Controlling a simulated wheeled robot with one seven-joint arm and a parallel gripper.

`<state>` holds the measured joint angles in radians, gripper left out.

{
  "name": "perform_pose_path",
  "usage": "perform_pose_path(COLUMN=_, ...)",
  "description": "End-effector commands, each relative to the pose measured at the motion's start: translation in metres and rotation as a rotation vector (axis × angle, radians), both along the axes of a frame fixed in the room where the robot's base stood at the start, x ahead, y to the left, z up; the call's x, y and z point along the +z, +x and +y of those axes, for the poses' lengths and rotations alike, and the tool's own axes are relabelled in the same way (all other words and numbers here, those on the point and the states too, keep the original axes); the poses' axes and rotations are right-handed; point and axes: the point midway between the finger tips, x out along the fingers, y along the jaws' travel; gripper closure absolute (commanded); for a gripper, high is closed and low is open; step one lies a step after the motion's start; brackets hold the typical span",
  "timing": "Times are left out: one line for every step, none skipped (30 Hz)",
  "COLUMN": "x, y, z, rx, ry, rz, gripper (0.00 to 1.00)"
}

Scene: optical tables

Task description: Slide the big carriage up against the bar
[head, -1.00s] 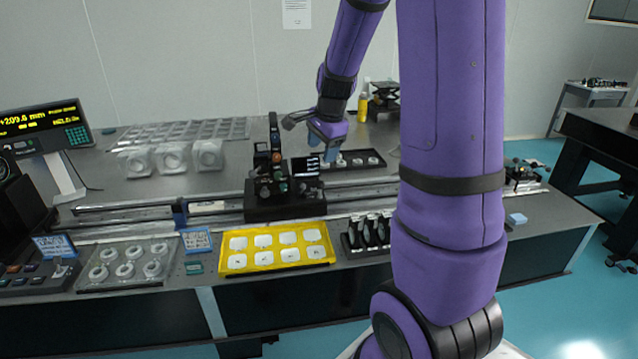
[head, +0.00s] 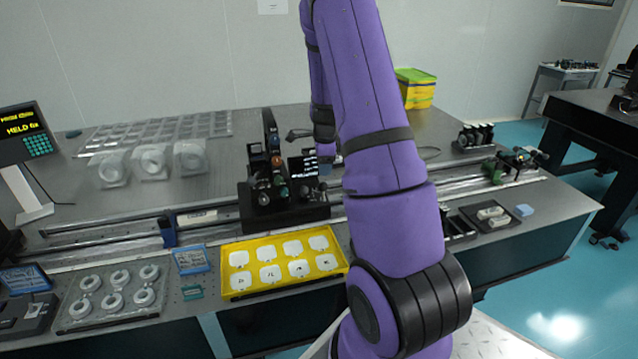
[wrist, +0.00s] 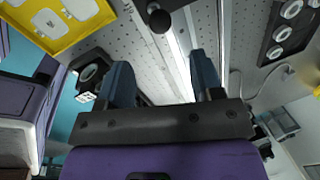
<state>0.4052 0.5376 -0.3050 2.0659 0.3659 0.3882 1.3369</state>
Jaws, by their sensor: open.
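The big carriage (head: 285,207) is a black block with posts and knobs on the long rail (head: 110,228), in the middle of the head view. A pale bar (head: 197,217) lies along the rail to its left, beside a blue upright stop (head: 167,231). A gap shows between carriage and stop; I cannot tell whether the pale bar touches the carriage. My gripper (wrist: 162,78) is open and empty in the wrist view, its blue fingers spread over the rail. A black round knob (wrist: 158,19) is ahead of the fingers. In the head view my arm mostly hides the gripper.
A yellow tray (head: 228,286) of white pieces sits in front of the rail. A smaller carriage (head: 497,170) stands at the rail's right end. Clear boxes (head: 152,163) stand behind at left. A readout (head: 24,132) at far left shows "HELD".

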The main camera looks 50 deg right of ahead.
Motion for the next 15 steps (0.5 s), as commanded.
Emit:
perform_pose_path(x=-0.007, y=0.000, z=-0.001, rx=-0.001, ry=0.001, rz=0.003, gripper=0.40)
perform_pose_path(x=-0.012, y=0.001, z=-0.002, rx=-0.001, ry=0.002, rz=0.001, gripper=0.40)
perform_pose_path(x=-0.019, y=0.001, z=-0.002, rx=-0.001, ry=0.003, rz=0.003, gripper=0.40)
perform_pose_path(x=-0.024, y=0.002, z=-0.003, rx=-0.001, ry=0.002, rz=0.003, gripper=0.40)
perform_pose_path(x=-0.029, y=0.003, z=-0.004, rx=-0.001, ry=0.002, rz=0.002, gripper=0.40)
perform_pose_path(x=-0.037, y=0.004, z=-0.005, rx=-0.001, ry=0.003, rz=0.003, gripper=0.40)
perform_pose_path(x=-0.042, y=0.005, z=-0.006, rx=-0.001, ry=0.002, rz=0.002, gripper=0.40)
perform_pose_path(x=-0.047, y=0.006, z=-0.006, rx=-0.001, ry=0.002, rz=0.002, gripper=0.40)
perform_pose_path(x=-0.054, y=0.007, z=-0.007, rx=0.000, ry=0.002, rz=0.002, gripper=0.40)
perform_pose_path(x=-0.059, y=0.008, z=-0.008, rx=0.000, ry=0.002, rz=0.002, gripper=0.40)
perform_pose_path(x=-0.064, y=0.008, z=-0.008, rx=0.000, ry=0.001, rz=0.001, gripper=0.40)
perform_pose_path(x=-0.070, y=0.009, z=-0.009, rx=0.000, ry=0.002, rz=0.001, gripper=0.40)
perform_pose_path(x=-0.073, y=0.010, z=-0.010, rx=0.000, ry=0.002, rz=0.001, gripper=0.40)
perform_pose_path(x=-0.077, y=0.010, z=-0.010, rx=0.000, ry=0.001, rz=0.001, gripper=0.40)
perform_pose_path(x=-0.081, y=0.011, z=-0.011, rx=0.000, ry=0.001, rz=0.001, gripper=0.40)
